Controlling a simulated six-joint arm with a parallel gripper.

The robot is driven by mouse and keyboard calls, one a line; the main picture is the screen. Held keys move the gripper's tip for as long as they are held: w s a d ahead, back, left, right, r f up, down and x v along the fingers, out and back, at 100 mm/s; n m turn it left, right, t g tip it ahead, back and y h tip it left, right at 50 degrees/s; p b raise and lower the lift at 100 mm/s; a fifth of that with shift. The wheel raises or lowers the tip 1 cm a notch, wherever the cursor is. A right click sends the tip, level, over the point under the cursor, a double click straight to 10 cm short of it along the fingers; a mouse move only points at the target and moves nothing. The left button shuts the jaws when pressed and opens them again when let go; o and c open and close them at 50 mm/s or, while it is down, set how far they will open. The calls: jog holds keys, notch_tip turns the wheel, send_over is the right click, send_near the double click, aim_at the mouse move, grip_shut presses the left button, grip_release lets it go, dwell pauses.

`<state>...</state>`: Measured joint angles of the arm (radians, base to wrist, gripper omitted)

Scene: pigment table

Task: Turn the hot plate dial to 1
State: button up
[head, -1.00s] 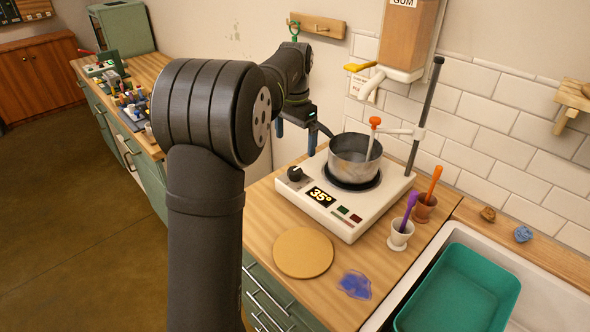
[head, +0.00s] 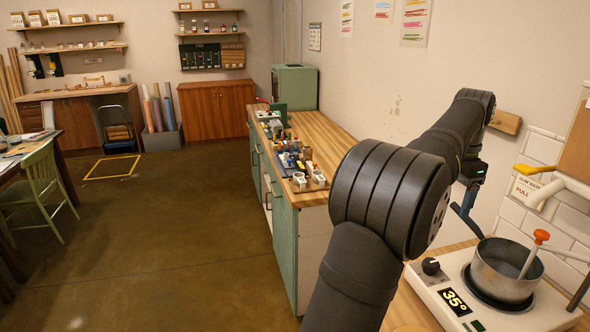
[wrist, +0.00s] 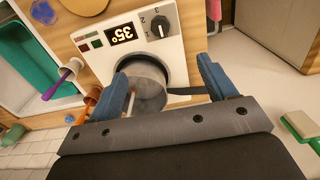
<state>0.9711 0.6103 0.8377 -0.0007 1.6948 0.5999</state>
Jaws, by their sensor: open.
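The white hot plate (head: 455,292) stands on the wooden counter, its display reading 35°. Its black dial (head: 431,266) is at the near left corner; it also shows in the wrist view (wrist: 159,25), with small numerals around it. I cannot surely read its setting. A grey metal pot (head: 507,268) with an orange-topped rod in it sits on the heating plate. My gripper (head: 468,207) is open and empty, above and behind the dial, near the pot. In the wrist view its blue fingers (wrist: 164,76) are spread, with the pot showing between them and the dial beyond.
A yellow-handled dispenser spout (head: 540,180) hangs on the wall close to the gripper. A second counter (head: 325,132) carries small items.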

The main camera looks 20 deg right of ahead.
jog(key=shift+c, duration=1.2)
jog(key=n+t+h, duration=0.3)
jog(key=n, duration=0.6)
send_near(432, 263)
jog(key=x, duration=0.9)
jog(key=shift+w, duration=0.1)
jog(key=c, duration=1)
jog(key=shift+o, duration=0.2)
